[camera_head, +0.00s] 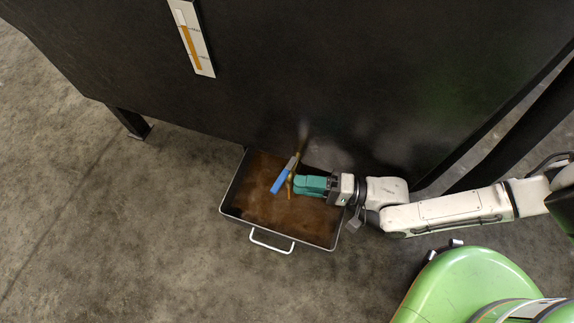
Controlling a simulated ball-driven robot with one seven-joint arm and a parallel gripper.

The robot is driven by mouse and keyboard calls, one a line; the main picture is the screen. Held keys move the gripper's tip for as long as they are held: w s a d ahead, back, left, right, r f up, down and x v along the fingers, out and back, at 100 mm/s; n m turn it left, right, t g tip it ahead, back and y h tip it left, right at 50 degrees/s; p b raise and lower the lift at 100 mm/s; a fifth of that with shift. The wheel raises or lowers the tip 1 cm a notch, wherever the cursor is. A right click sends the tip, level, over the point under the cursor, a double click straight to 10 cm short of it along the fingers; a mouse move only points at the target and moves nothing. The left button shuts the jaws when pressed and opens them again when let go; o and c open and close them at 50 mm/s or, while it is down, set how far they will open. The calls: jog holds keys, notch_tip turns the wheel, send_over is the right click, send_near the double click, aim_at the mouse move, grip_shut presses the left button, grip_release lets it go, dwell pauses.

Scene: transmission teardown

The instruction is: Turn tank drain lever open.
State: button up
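From this angle the gap between the fingers is hidden. Part of the valve below the lever is hard to make out.
A dark tray (233,184) with a brown inside and a white front handle (270,243) sits on the floor under the valve. A level gauge (192,38) with an orange column is on the tank. A tank leg (130,122) stands at left. Concrete floor in front is clear.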

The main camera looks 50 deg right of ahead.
jog(key=shift+p+v, duration=0.4)
jog(key=shift+v, duration=1.8)
jog(key=shift+c, duration=0.3)
